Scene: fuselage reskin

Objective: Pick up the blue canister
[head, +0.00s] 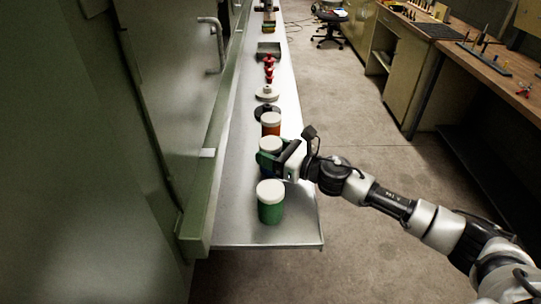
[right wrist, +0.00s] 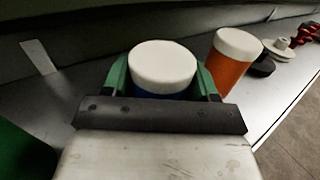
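The blue canister has a white lid (head: 270,143) and stands upright on the metal shelf, behind the green canister in the head view. In the right wrist view the blue canister (right wrist: 162,66) is in the middle, with a strip of blue body below its lid. My right gripper (head: 268,158) is at the blue canister, with one green finger on each side of it. The fingers lie close along its sides; whether they press on it cannot be told. Much of its body is hidden by the gripper. My left gripper is not in view.
A green canister (head: 270,205) stands nearer the shelf's front end. An orange canister (head: 271,126) stands just behind the blue one. Farther back are a black disc, a white flanged part (head: 267,93) and red parts (head: 269,68). A green wall panel (head: 213,130) borders the shelf's left side.

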